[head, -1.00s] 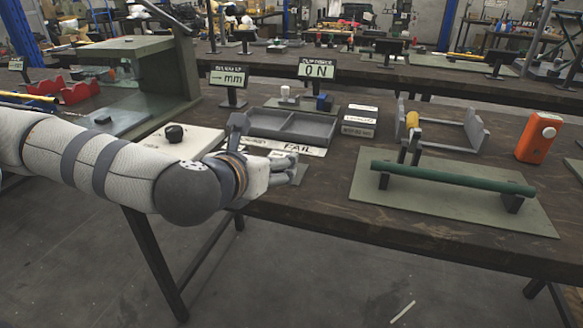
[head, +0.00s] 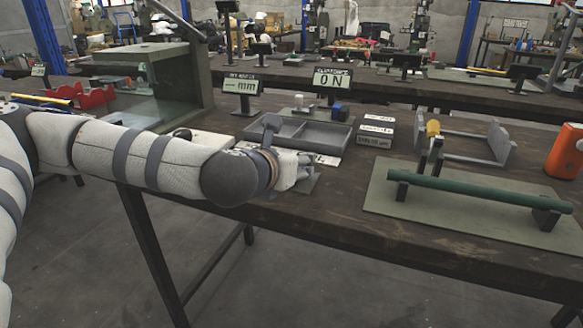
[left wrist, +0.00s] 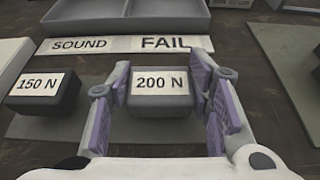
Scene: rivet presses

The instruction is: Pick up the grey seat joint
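My left gripper (head: 301,168) reaches over the table's front edge, just in front of the grey tray. In the left wrist view its two purple-padded fingers (left wrist: 160,88) are spread on either side of a grey block labelled 200 N (left wrist: 160,102). The block rests on a grey mat; I cannot tell whether the pads touch it. A darker block labelled 150 N (left wrist: 43,95) sits to its left. No part is marked as the grey seat joint, so I cannot tell which thing it is. My right gripper is out of view.
A SOUND/FAIL strip (left wrist: 125,44) lies behind the blocks, before the grey two-compartment tray (head: 352,143). To the right are a green bar (head: 470,193) on a fixture plate and an orange device (head: 565,152). Two display signs (head: 331,83) stand behind.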

